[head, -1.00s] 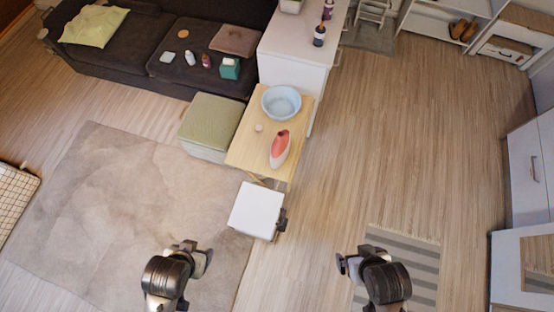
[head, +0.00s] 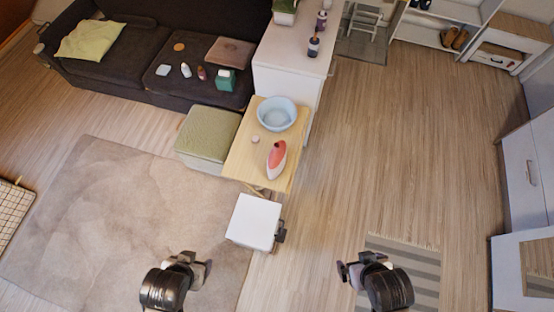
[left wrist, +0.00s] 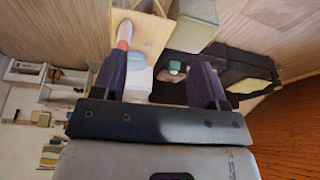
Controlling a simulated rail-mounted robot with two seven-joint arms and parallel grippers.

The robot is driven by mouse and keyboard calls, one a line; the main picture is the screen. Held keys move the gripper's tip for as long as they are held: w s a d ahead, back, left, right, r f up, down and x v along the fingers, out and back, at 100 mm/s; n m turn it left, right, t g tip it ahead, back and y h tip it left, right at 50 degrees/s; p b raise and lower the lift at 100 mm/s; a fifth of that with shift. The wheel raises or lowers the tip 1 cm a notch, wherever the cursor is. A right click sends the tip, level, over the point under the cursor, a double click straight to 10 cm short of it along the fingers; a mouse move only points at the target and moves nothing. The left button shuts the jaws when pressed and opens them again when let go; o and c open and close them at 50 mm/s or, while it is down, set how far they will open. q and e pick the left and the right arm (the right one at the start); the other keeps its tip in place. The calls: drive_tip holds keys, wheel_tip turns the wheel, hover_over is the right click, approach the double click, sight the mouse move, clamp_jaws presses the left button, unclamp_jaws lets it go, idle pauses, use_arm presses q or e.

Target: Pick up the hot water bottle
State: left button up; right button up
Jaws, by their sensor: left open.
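The hot water bottle (head: 277,158), red and pale pink, lies on a small light-wood table (head: 243,162) in the head view. It also shows in the left wrist view (left wrist: 125,35), partly behind a finger. My left gripper (head: 199,270) is open and empty, well short of the table, over the rug's right part. In the left wrist view its two dark fingers (left wrist: 160,80) stand wide apart. My right gripper (head: 345,272) is to the right, beside the striped mat and far from the bottle; its jaw opening is unclear.
A blue bowl (head: 277,113) and a small pink item (head: 255,139) share the table. A white-topped stool (head: 254,221) stands before it, a green ottoman (head: 208,133) to its left, a white cabinet (head: 288,83) behind. Floor to the right (head: 400,150) is clear.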

use_arm(q)
drive_tip(key=shift+o, duration=0.4)
drive_tip(key=o, duration=0.5)
drive_tip(key=shift+o, duration=0.2)
